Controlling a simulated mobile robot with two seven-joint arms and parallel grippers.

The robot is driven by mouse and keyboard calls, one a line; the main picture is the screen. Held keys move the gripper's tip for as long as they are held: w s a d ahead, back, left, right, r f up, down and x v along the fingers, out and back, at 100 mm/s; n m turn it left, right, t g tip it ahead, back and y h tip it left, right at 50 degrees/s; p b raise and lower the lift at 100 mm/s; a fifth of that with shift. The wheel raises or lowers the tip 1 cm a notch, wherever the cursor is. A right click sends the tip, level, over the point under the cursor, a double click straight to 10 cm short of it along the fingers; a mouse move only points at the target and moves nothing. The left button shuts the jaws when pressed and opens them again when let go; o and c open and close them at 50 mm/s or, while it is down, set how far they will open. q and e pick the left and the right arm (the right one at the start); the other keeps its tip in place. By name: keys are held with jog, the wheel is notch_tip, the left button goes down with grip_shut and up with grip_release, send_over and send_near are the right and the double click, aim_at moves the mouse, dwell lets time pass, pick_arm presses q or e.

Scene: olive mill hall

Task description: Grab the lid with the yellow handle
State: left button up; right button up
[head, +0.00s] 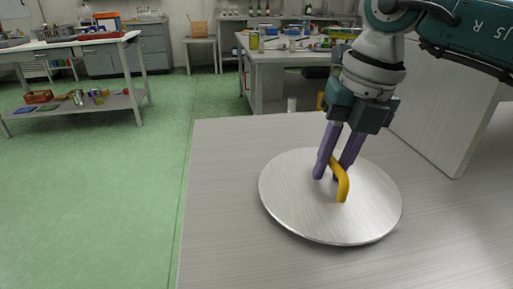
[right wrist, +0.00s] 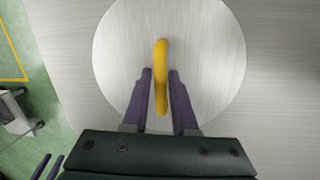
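A round brushed-metal lid (head: 290,200) lies flat on the grey metal table, with a yellow arched handle (head: 343,187) at its middle. My right gripper (head: 328,178) is open, with its two purple fingers pointing down over the lid. In the right wrist view the fingers (right wrist: 161,75) stand on either side of the yellow handle (right wrist: 161,60), with a narrow gap visible on each side. The fingers partly hide the handle in the head view. My left gripper (right wrist: 54,156) shows at the lower left of the right wrist view, its fingers apart and empty, away from the lid.
The grey table top (head: 225,170) is clear around the lid. An upright grey panel (head: 445,115) stands at the right of the table. A cluttered workbench (head: 285,57) is behind, and a shelved table (head: 70,45) stands far left on green floor.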

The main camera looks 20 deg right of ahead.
grip_shut()
dwell(1.4)
